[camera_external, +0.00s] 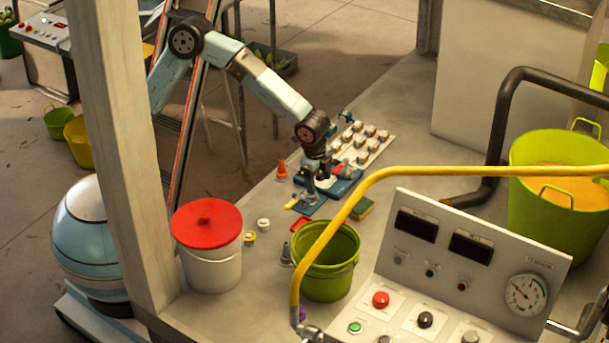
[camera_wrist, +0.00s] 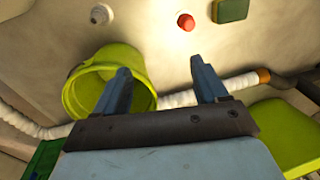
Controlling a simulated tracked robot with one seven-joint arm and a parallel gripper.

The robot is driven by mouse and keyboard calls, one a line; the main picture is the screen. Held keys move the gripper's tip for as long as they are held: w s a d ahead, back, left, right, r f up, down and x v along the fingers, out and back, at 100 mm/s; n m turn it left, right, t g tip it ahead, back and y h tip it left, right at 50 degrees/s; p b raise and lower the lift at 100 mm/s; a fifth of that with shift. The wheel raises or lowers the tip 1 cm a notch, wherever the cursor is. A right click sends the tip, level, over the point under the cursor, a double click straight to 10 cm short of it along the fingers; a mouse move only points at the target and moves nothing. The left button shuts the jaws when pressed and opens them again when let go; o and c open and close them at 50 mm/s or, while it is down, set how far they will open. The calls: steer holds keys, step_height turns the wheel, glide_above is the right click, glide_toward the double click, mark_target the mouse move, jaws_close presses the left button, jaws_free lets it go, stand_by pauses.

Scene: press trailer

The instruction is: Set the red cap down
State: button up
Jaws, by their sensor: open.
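A small round red cap (camera_wrist: 186,22) with a darker rim lies on the pale surface at the top of the wrist view, beyond my fingertips and apart from them. My gripper (camera_wrist: 160,72) is open, with two separate blue fingers and nothing visible between them. In the external view my gripper (camera_external: 316,172) points down over the blue plates on the bench. Small red pieces show near there, a flat one (camera_external: 299,224) and one by the gripper (camera_external: 338,169); I cannot tell which is the cap in the wrist view.
A green bucket (camera_external: 327,284) stands at the front of the bench, beside a white bucket (camera_external: 211,265) with a red lid. A sponge (camera_external: 362,209), an orange cone (camera_external: 282,172) and several jars (camera_external: 371,131) are close by. A yellow rail (camera_external: 450,172) crosses in front.

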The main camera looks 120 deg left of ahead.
steer(key=s+d+r+t+y, duration=0.1)
steer(key=s+d+r+t, duration=0.1)
steer(key=s+d+r, duration=1.4)
steer(key=s+d+r+t+h, duration=0.1)
steer(key=s+d, duration=0.3)
steer(key=s, duration=0.7)
steer(key=s+d+r+t+h, duration=0.1)
steer(key=s+d, duration=0.3)
steer(key=s, duration=0.6)
steer(key=shift+s+d+n+t, duration=0.4)
steer(key=shift+t, duration=0.2)
